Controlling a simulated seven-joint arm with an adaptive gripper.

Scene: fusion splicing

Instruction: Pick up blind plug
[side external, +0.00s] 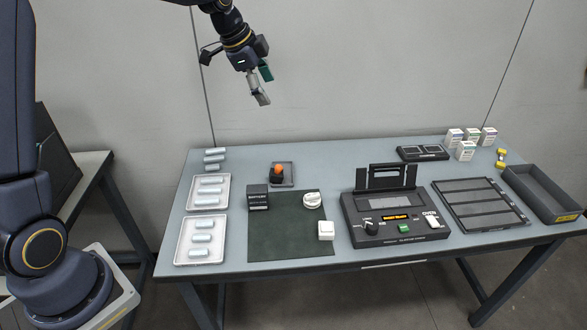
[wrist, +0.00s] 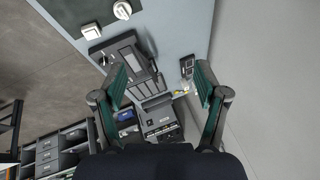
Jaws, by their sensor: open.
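My gripper (side external: 264,86) is high above the back left of the table, open and empty, well apart from everything on it. In the wrist view its two green-padded fingers (wrist: 162,90) are spread wide with nothing between them at close range. I cannot tell for sure which thing is the blind plug. A small yellow piece with two thick ends (side external: 501,157) lies at the back right, beside the small white boxes. Several pale cylinders lie on white trays (side external: 182,255) at the left. An orange-topped black item (side external: 279,172) stands on a small dark tray.
A black splicer (side external: 405,230) with a raised lid stands right of the green mat (side external: 275,240). White boxes (side external: 466,151) and a grey bin (side external: 545,195) are at right.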

